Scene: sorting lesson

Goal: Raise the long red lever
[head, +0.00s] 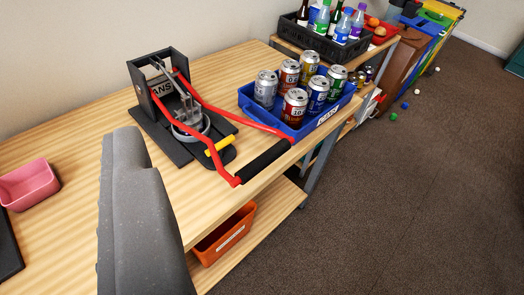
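The long red lever (223,166) belongs to a black can crusher (150,88) on the wooden table. Its two red arms run forward from the crusher's upright frame and join at a black grip (263,163). The lever lies low, with the grip near the table's front edge. A short yellow handle (219,146) sits beside the red arm. My gripper (138,155) shows as a large grey shape in the left foreground, left of the black grip and apart from it. Its fingertips cannot be told apart, so its opening is unclear.
A blue crate (310,127) of several cans stands right of the lever, close to the red arm. A pink tray (32,183) is at left. An orange bin (226,235) is on the lower shelf. Brown floor at right is mostly open, with several small balls farther back.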

